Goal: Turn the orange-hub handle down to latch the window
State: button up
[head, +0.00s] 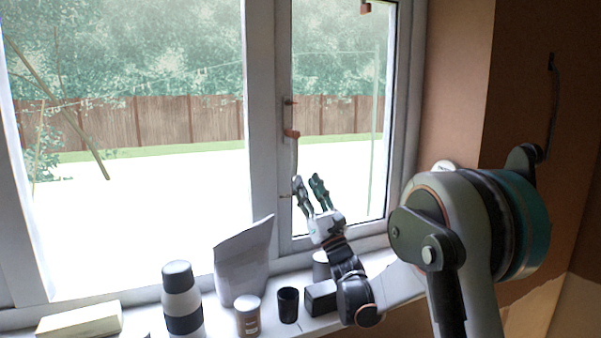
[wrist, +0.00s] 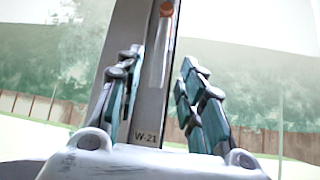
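The handle's orange hub (head: 291,133) sits on the frame post left of the right-hand window pane. Its pale lever (head: 294,158) hangs straight down from the hub. In the wrist view the orange hub (wrist: 167,9) is at the top and the lever (wrist: 157,62) runs down from it. My gripper (head: 308,181) is open and empty, fingers pointing up, close to the lever's lower end. In the wrist view my gripper's fingers (wrist: 159,62) stand either side of the lever; no contact shows. The right-hand window sash (head: 285,215) looks closed or nearly so.
On the sill stand a banded bottle (head: 182,300), a grey bag (head: 243,265), a lidded jar (head: 248,316), a dark cup (head: 288,305) and a black box (head: 320,297), below my gripper. Another orange part (head: 365,8) shows at the top of the window. A brown wall is at right.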

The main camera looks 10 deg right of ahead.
jog(key=shift+v, duration=1.3)
jog(key=shift+y, duration=0.3)
jog(key=s+a+n+g+y+b, duration=0.1)
jog(key=s+a+n+g+y, duration=0.25)
jog(key=a+n, duration=0.3)
jog(key=s+a+n+g+y+b, duration=0.1)
jog(key=s+a+n+g+y, duration=0.1)
jog(key=s+a+n+g, duration=0.4)
jog(key=s+a+f+n+g+h+b, duration=0.3)
jog(key=s+a+f+n+g+h, duration=0.15)
jog(key=s+f+n, duration=0.45)
jog(key=s+d+f+n+g+h+b, duration=0.2)
jog(key=s+d+f+n+h, duration=0.3)
jog(key=s+d+f, duration=0.3)
jog(key=s+d+f+n+g+h+b, duration=0.2)
jog(key=s+d+f+n+h, duration=0.3)
jog(key=s+d+f, duration=0.4)
jog(key=s+f+h, duration=0.1)
jog(key=s+f, duration=0.1)
jog(key=s, duration=0.2)
jog(key=shift+s+f, duration=0.25)
jog(key=shift+s, duration=0.1)
